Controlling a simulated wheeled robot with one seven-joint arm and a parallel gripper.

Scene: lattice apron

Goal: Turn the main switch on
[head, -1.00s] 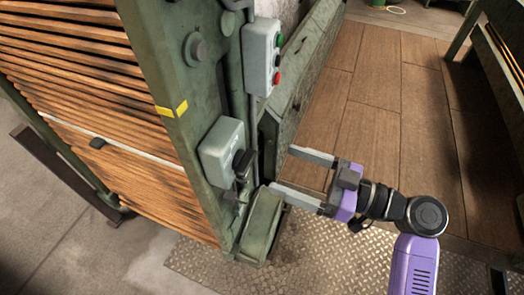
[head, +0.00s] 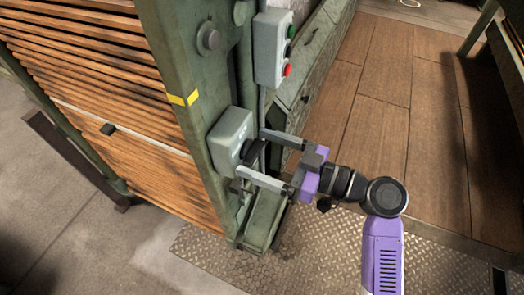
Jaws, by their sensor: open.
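The main switch is a grey box (head: 229,137) on the green machine post, with a black rotary knob (head: 254,151) on its right-hand face. My gripper (head: 251,155) is open, with one finger above and one below the knob in the picture. The fingertips are close to the box face. I cannot tell whether the fingers touch the knob or the box. The knob is partly hidden by the fingers, and its exact turn position is unclear.
A grey button box (head: 272,48) with green and red buttons stands above the switch on the same post. Wooden slats (head: 80,70) lie to the left. A green foot housing (head: 265,219) is below. Wooden floor (head: 400,90) and a metal tread plate (head: 330,240) are free to the right.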

